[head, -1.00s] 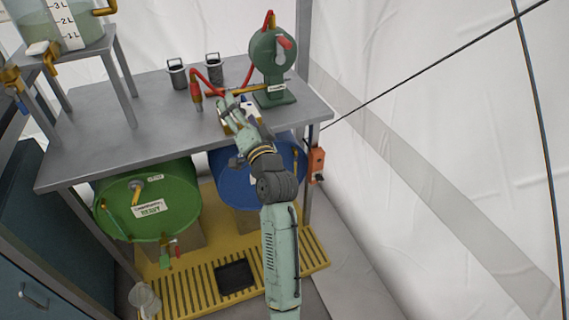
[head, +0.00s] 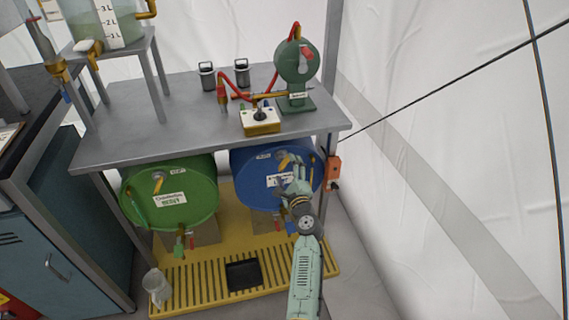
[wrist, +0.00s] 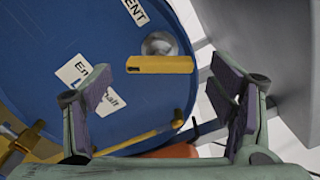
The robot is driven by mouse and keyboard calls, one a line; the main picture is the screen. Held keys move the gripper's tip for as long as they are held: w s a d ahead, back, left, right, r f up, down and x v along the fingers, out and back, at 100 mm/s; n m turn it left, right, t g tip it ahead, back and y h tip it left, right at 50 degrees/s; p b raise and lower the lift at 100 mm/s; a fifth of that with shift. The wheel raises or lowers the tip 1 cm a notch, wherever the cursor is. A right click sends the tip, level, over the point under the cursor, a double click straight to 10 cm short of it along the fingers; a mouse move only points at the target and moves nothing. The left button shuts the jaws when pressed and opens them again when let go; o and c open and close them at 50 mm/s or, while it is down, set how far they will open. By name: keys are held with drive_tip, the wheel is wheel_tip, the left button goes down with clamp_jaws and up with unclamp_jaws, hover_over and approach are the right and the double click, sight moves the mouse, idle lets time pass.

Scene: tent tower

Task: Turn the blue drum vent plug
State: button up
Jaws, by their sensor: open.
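The blue drum (head: 248,186) lies on its side under the grey table, its round end facing me. Its vent plug shows in the wrist view as a yellow bar handle (wrist: 160,65) beside a round grey boss (wrist: 160,45). In the head view the plug (head: 284,160) sits high on the drum's end, partly behind my gripper. My gripper (head: 290,178) is in front of the drum's end. In the wrist view the gripper (wrist: 168,92) is open, with the yellow handle lying beyond and between its fingers, with no contact visible.
The grey table (head: 170,135) stands over the drums, one leg just right of the blue drum. A green drum (head: 190,200) lies to the left. An orange box (head: 333,172) hangs by the right leg. A yellow grated platform (head: 205,285) lies below.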

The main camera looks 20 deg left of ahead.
sight(285, 166)
drive_tip(key=shift+x, duration=1.95)
drive_tip(key=shift+c, duration=0.4)
drive_tip(key=c, duration=1.1)
